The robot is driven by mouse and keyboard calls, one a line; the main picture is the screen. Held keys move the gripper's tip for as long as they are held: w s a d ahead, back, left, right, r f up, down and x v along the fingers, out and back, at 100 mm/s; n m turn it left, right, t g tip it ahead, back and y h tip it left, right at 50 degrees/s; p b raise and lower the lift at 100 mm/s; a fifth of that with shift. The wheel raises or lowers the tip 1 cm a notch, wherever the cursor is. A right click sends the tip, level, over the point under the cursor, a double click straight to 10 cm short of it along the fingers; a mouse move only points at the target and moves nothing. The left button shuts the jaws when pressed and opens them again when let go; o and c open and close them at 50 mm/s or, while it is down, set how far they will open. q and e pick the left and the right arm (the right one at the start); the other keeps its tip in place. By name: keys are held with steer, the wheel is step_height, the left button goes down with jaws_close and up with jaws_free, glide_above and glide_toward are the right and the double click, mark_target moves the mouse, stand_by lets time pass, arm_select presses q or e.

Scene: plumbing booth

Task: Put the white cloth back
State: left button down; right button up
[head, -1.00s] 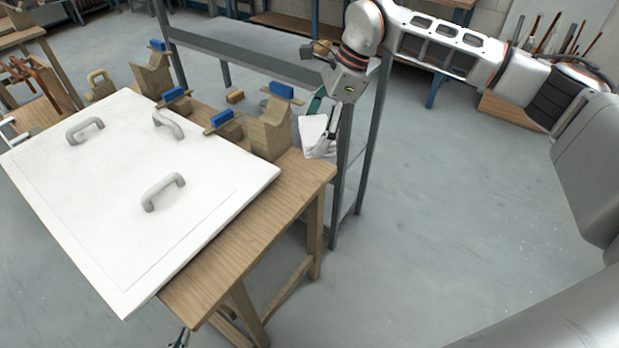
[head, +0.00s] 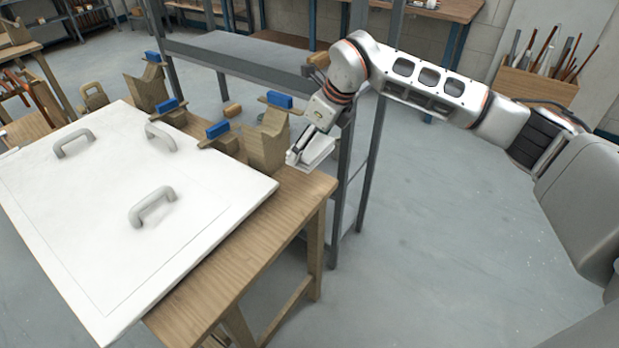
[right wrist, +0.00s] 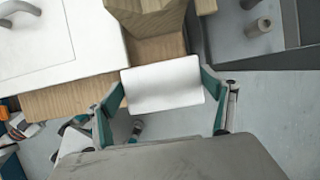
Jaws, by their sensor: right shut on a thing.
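The white cloth (head: 319,149) is a flat, folded pad. It is gripped by my right gripper (head: 303,156) at the right end of the wooden table, beside a notched wooden block. In the right wrist view, the cloth (right wrist: 162,85) spans the space between the two teal fingers of my right gripper (right wrist: 160,92). It hangs over or near the table corner; I cannot tell if it touches the wood. My left gripper does not show in the head view. Pale and teal arm parts show at the lower left of the right wrist view, too unclear to judge.
A white panel (head: 100,240) with grey handles covers much of the table (head: 255,245). Wooden blocks (head: 268,140) and blue-topped clamps (head: 218,131) stand along its back edge. A grey metal rack (head: 235,62) rises close behind. Floor to the right is clear.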

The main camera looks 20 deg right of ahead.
glide_above(305, 184)
steer(key=s+d, duration=0.1)
step_height(305, 184, down, 6)
steer(key=shift+s+f+b, duration=0.1)
steer(key=shift+f+b, duration=0.15)
steer(key=shift+b, duration=0.1)
step_height(305, 184, down, 4)
steer(key=shift+f+b, duration=0.15)
steer(key=shift+b, duration=0.15)
steer(key=o, duration=1)
steer(key=shift+c, duration=0.2)
